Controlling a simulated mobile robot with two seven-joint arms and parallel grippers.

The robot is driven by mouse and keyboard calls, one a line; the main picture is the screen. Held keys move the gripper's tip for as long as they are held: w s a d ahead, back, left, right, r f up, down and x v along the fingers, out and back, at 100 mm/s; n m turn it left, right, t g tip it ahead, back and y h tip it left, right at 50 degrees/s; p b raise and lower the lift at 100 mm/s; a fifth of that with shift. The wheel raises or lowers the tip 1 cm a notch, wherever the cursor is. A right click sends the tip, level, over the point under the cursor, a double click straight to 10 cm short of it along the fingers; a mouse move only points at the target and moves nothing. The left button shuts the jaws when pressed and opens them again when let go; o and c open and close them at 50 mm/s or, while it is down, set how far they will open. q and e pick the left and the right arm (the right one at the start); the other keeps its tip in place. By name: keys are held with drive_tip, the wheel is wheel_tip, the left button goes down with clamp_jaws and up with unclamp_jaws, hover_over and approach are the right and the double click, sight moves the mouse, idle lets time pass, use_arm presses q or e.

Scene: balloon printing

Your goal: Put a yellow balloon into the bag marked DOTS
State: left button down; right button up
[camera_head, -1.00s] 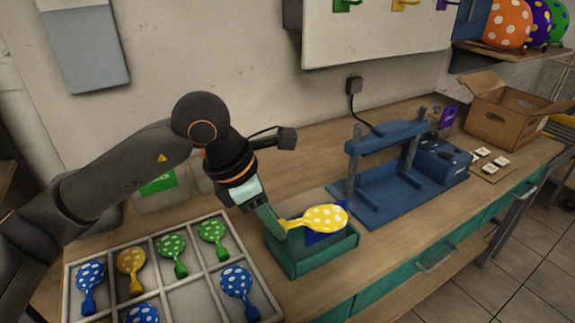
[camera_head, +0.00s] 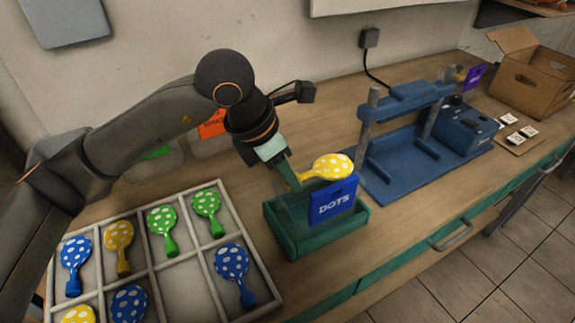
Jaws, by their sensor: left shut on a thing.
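A yellow balloon with white dots (camera_head: 333,167) is held in my left gripper (camera_head: 291,182), which is shut on its neck end. The balloon is just above the blue DOTS sign (camera_head: 332,201), and overlaps its top edge in the view. The sign stands on the front of a green open-topped box (camera_head: 292,238), which looks partly see-through at its upper part. The balloon is over this container; whether any of it is below the rim I cannot tell. My right gripper is not in view.
A divided tray (camera_head: 187,283) at lower left holds blue, green and yellow dotted balloons. A blue press (camera_head: 395,180) stands right of the container. A cardboard box (camera_head: 530,80) is at the far right. Another bag with an orange label (camera_head: 212,125) stands behind my arm.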

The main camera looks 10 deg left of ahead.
use_arm(q)
wheel_tip(320, 180, down, 7)
drive_tip(key=b, duration=0.5)
drive_tip(key=shift+r, duration=0.1)
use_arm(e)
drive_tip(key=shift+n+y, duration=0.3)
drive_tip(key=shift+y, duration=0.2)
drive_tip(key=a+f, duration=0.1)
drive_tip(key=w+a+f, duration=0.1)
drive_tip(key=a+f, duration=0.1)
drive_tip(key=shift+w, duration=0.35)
use_arm(q)
drive_tip(key=c, duration=0.5)
unclamp_jaws()
drive_tip(key=shift+c, duration=0.2)
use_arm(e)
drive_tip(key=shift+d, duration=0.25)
use_arm(q)
drive_tip(key=shift+r, duration=0.15)
